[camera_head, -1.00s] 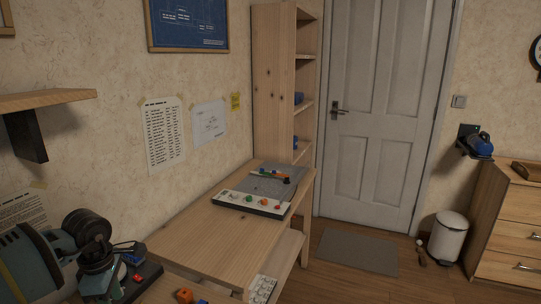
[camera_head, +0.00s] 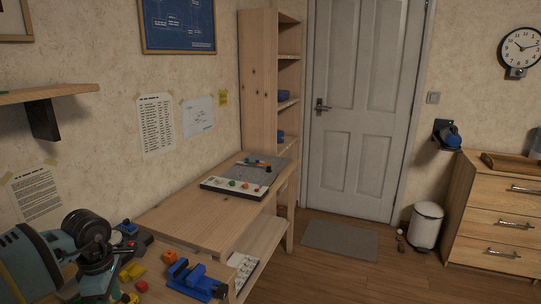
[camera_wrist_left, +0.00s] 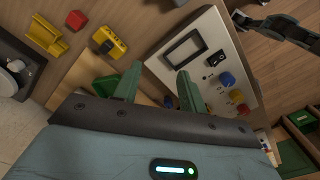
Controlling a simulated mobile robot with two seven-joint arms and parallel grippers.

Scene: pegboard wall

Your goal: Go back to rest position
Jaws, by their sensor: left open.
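My left gripper (camera_wrist_left: 159,72) is open, its two green fingers apart with nothing held between them in the left wrist view. Beyond the fingers is a white panel (camera_wrist_left: 213,45) with a dark-framed rectangle and blue, red and orange knobs. In the head view, parts of my left arm fill the lower left over the workbench, and I cannot make out its fingertips there. My right gripper is not identifiable in either view.
The wooden workbench (camera_head: 190,226) runs along the left wall. A blue vise (camera_head: 196,281) and small red and yellow items lie near my arm. A white panel with coloured knobs (camera_head: 233,188) lies farther back. Open floor (camera_head: 325,275) lies to the right, before a drawer cabinet (camera_head: 490,225).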

